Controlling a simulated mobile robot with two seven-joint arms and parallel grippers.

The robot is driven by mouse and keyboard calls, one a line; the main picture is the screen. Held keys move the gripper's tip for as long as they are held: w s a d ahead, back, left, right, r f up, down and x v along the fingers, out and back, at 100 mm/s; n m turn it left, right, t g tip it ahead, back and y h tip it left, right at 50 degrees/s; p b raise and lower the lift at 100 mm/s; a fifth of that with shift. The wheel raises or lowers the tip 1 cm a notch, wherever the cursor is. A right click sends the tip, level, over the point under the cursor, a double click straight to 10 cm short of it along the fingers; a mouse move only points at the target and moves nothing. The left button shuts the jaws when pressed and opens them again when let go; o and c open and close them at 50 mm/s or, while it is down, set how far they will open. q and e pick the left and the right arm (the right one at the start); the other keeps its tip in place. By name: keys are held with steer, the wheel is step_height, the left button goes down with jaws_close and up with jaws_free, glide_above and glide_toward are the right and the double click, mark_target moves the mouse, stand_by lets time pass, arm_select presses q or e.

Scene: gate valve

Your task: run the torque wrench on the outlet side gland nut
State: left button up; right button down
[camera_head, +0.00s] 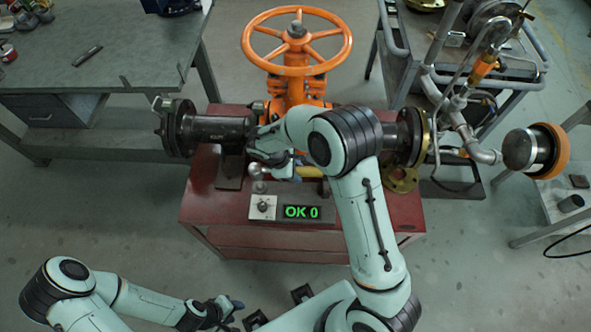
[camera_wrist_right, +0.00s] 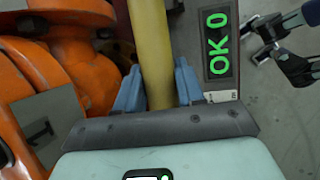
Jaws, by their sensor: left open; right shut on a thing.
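The torque wrench shows as a yellow handle (camera_wrist_right: 152,45) in the right wrist view. My right gripper (camera_wrist_right: 157,80) is shut on it, with one blue-grey finger on each side. In the head view a short yellow length of the wrench (camera_head: 310,172) shows below my right wrist, in front of the valve. The orange gate valve (camera_head: 297,88) stands behind my right arm, its handwheel on top. I cannot make out the gland nuts or the wrench's head; my right arm covers much of the valve's middle. My left gripper (camera_head: 228,309) is open and empty, low in front of the stand.
A red stand (camera_head: 215,212) carries the valve and its dark pipe (camera_head: 222,129). A display (camera_head: 301,212) on its front reads "OK 0" in green. A workbench (camera_head: 110,50) stands at the left and a cart with pipework (camera_head: 485,155) at the right. Floor is clear front left.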

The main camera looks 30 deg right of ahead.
arm_select(q)
steer(key=shift+s+f+b, duration=0.45)
steer(key=shift+f+b, duration=0.25)
steer(key=shift+f, duration=0.15)
steer(key=shift+s+f+b, duration=0.45)
steer(key=shift+f+b, duration=0.25)
steer(key=shift+f, duration=0.15)
steer(key=shift+s+f+b, duration=0.45)
steer(key=shift+f+b, duration=0.25)
steer(key=shift+f, duration=0.15)
arm_select(e)
steer(key=shift+f, duration=3.65)
steer(key=c, duration=0.6)
jaws_free()
arm_select(q)
steer(key=shift+w+r+p, duration=0.25)
steer(key=shift+r+p, duration=0.2)
steer(key=shift+r, duration=0.1)
arm_select(e)
steer(key=v, duration=1.3)
steer(key=shift+r, duration=0.2)
arm_select(q)
steer(key=shift+s, duration=0.15)
arm_select(e)
steer(key=shift+s+a, duration=0.1)
steer(key=shift+s, duration=0.05)
